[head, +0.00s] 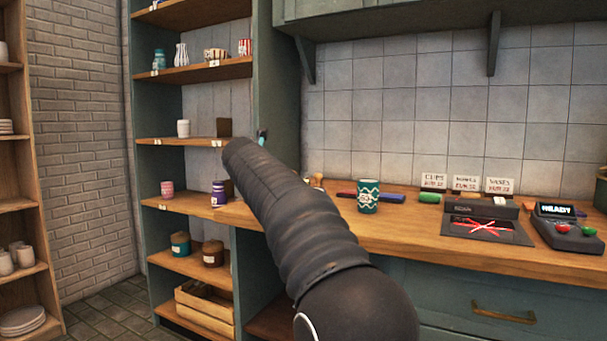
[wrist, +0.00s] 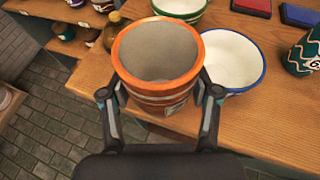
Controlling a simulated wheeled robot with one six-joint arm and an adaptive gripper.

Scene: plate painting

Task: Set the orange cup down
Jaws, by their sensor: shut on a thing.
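The orange cup (wrist: 158,88) is in the wrist view, upright with its open mouth facing the camera. It has an orange rim, a grey inside and a banded outer wall. My gripper (wrist: 161,94) is shut on it, one finger on each side. The cup is over the front edge area of the wooden counter (wrist: 265,130). I cannot tell whether its base touches the wood. In the head view my arm hides the cup and most of the gripper.
A blue-rimmed white bowl (wrist: 232,62) is close on the cup's right, and a green-rimmed bowl (wrist: 181,7) is behind it. A teal patterned cup (head: 368,197) stands farther right. Bare counter lies in front of the blue-rimmed bowl. Shelves (head: 190,205) with pottery stand left.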

